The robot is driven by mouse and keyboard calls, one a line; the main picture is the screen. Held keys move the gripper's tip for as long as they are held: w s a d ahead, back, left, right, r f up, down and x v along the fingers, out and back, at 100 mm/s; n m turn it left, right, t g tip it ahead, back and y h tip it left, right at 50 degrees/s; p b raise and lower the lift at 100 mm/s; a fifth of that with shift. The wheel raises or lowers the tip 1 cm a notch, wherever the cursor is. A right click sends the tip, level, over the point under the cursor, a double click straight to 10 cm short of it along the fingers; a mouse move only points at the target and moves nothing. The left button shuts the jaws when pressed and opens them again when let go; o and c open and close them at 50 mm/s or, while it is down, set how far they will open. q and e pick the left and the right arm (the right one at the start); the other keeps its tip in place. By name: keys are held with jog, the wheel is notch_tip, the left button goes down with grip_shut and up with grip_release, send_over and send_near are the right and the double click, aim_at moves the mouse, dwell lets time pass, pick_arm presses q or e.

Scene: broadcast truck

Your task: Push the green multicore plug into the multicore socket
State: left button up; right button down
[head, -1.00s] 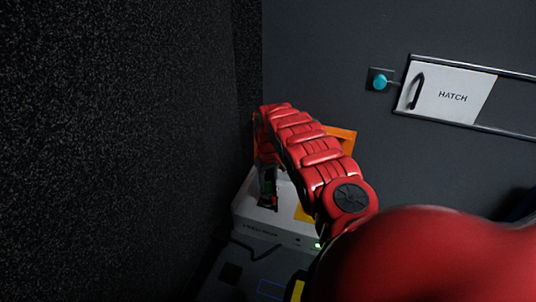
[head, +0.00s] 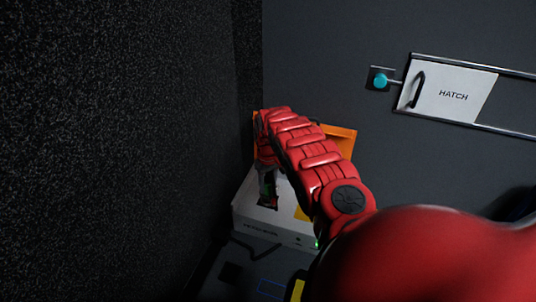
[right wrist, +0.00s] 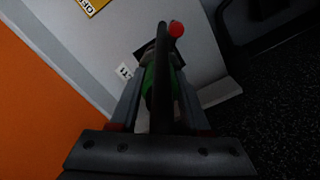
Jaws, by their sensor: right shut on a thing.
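My right gripper (head: 268,200) points down at the top of the white box (head: 272,228), at the left end of the wall. In the right wrist view its fingers are shut on the green plug (right wrist: 149,82), of which only a green strip shows. A dark bar with a red round end (right wrist: 176,28) runs in front of the plug. A dark square patch (right wrist: 174,52) on the pale surface lies just past the plug and may be the socket. The bar and fingers hide where plug and patch meet, so I cannot tell how deep the plug sits. My left gripper is out of view.
An orange panel (head: 345,141) stands behind the box, and a dark speckled wall (head: 120,150) is close on the left. A yellow label (right wrist: 91,5) is on the pale surface. A hatch (head: 452,96) and a cyan knob (head: 380,82) are on the back wall.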

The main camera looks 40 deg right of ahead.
jog(key=shift+f, duration=0.3)
jog(key=shift+f, duration=0.35)
jog(key=shift+c, duration=1.4)
grip_release()
